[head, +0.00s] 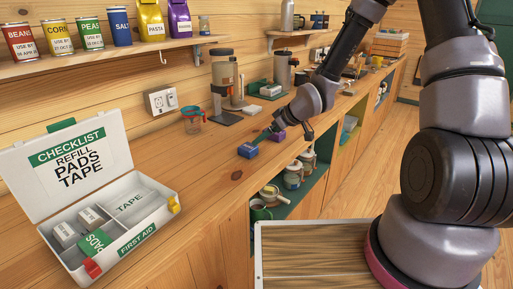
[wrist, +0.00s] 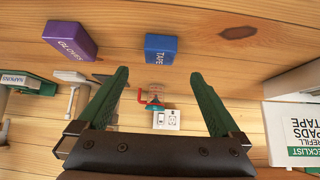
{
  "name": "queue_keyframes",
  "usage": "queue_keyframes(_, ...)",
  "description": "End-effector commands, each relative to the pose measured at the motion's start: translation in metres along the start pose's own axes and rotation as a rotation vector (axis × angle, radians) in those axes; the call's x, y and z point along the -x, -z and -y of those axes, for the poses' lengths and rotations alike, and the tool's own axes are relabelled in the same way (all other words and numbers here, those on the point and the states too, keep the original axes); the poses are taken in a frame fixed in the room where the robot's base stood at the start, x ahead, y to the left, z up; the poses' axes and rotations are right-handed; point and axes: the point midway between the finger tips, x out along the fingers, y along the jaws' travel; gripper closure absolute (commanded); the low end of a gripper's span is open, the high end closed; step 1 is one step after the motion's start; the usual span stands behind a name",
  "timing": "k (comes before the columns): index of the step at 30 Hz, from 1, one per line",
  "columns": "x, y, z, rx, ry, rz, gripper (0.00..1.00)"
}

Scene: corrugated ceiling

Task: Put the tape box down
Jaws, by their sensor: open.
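The blue tape box (head: 248,151) rests on the wooden counter right of the first aid kit. In the wrist view the tape box (wrist: 161,48) lies just beyond the fingertips, with its TAPE label showing. My gripper (wrist: 160,74) is open, with its green fingers spread on either side and nothing between them. In the head view my gripper (head: 262,138) is close to the box; part of it is hidden by the arm. The open first aid kit (head: 136,238) has a compartment marked TAPE (head: 130,204), which looks empty.
A purple gloves box (wrist: 71,41) lies beside the tape box. A measuring cup (head: 192,122) and a coffee maker (head: 224,85) stand toward the wall. Counter between the kit and the tape box is clear. Open shelves with jars (head: 293,177) lie below the counter edge.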

Motion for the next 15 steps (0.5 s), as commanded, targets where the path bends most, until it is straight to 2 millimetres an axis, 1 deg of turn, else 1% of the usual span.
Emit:
queue_keyframes(4, -0.015, 0.001, 0.007, 0.007, 0.02, -0.02, 0.0)
queue_keyframes(9, -0.042, 0.001, 0.007, 0.008, 0.02, -0.02, 0.0)
queue_keyframes(12, -0.055, 0.002, 0.007, 0.008, 0.019, -0.02, 0.0)
queue_keyframes(15, -0.062, 0.002, 0.007, 0.008, 0.018, -0.019, 0.0)
